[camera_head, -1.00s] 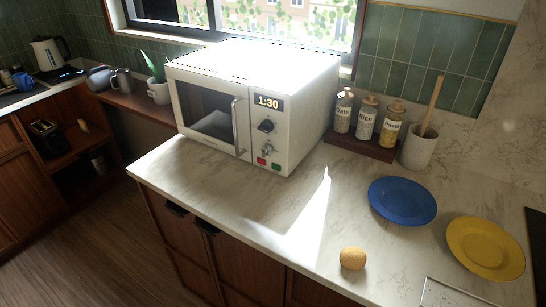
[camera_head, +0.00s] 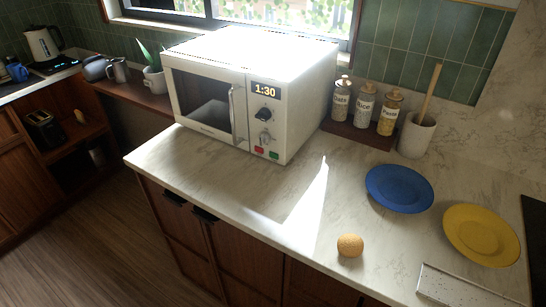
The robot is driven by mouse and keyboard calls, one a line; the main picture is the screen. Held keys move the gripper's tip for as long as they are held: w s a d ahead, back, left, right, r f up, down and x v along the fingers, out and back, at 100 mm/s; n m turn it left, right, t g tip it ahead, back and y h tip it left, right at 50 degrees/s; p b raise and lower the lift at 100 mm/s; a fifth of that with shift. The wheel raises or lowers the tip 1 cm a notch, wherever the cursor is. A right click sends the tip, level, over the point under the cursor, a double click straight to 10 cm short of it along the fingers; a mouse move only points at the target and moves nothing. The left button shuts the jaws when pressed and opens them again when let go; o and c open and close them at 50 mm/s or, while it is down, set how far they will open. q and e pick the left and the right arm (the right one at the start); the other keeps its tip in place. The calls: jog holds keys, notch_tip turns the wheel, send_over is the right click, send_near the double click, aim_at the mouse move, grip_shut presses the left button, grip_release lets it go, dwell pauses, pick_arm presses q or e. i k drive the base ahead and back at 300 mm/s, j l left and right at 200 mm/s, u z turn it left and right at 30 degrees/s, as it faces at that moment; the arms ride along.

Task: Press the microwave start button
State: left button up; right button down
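A white microwave (camera_head: 255,100) stands on the marble counter with its door shut. Its display (camera_head: 265,89) reads 1:30. Two dark-and-silver knobs sit below the display. At the bottom of the panel are a red button (camera_head: 259,149) on the left and a green button (camera_head: 274,155) on the right. Their labels are too small to read. A vertical handle (camera_head: 238,115) runs along the door's right edge. Neither of my grippers is in view.
The marble counter (camera_head: 240,195) in front of the microwave is clear. An orange (camera_head: 350,245), a blue plate (camera_head: 399,188) and a yellow plate (camera_head: 481,234) lie to the right. Several labelled jars (camera_head: 365,105) and a utensil crock (camera_head: 416,136) stand behind. A potted plant (camera_head: 154,78) is left of the microwave.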

aim_at(272, 155)
jog(key=k+j+u, duration=0.2)
jog(key=j, duration=0.15)
jog(key=k+j+u, duration=0.15)
jog(key=j, duration=0.25)
jog(key=k+j+u, duration=0.2)
jog(key=j, duration=0.2)
jog(key=i, duration=0.1)
